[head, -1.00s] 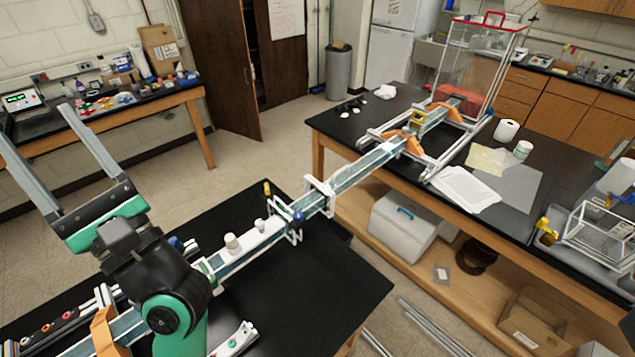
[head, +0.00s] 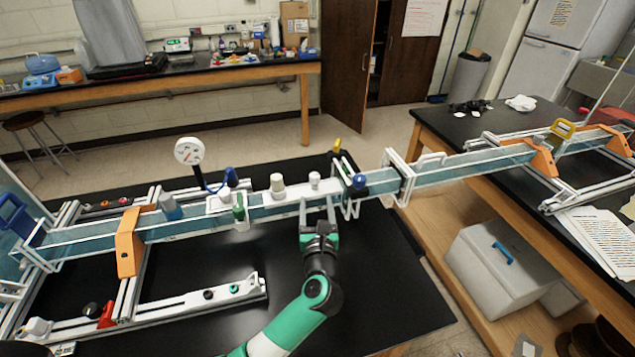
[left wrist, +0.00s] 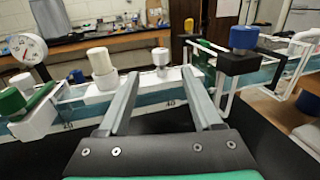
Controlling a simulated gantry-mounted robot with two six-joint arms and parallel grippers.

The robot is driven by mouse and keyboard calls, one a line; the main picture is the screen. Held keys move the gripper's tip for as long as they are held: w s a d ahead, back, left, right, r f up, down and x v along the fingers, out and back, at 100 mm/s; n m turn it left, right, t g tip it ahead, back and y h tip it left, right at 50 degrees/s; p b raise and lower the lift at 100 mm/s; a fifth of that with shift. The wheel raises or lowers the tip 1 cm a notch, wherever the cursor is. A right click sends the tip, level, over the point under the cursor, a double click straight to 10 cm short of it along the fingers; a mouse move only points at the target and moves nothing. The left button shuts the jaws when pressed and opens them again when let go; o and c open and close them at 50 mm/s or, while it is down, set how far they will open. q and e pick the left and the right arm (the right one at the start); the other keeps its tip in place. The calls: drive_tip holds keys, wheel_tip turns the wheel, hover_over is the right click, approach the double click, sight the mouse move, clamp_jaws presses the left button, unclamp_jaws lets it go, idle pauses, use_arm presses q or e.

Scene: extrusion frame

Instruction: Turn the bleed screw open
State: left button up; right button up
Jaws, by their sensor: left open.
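A long channel with clear blue-tinted walls (head: 435,176) runs across the head view on a white and orange frame. A small white knob (head: 314,180) stands on its white top plate and may be the bleed screw; the left wrist view shows it (left wrist: 161,57) with an orange band. A larger cream knob (head: 277,186) stands to its left and a blue knob (head: 359,182) to its right. My left gripper (head: 318,207) is open and empty at the near side of the channel, its fingers toward the small knob. In the left wrist view that knob appears between and beyond the fingertips (left wrist: 158,76).
A dial gauge (head: 189,151) and a green knob (head: 240,208) are farther left on the channel. A black bracket (left wrist: 236,62) lies right of my fingers.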

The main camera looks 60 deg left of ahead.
sight(315, 181)
use_arm(q)
drive_tip(key=b+x, duration=0.2)
drive_tip(key=x, duration=0.8)
drive_tip(key=shift+w+a, duration=0.25)
drive_tip(key=shift+a, duration=0.1)
clamp_jaws()
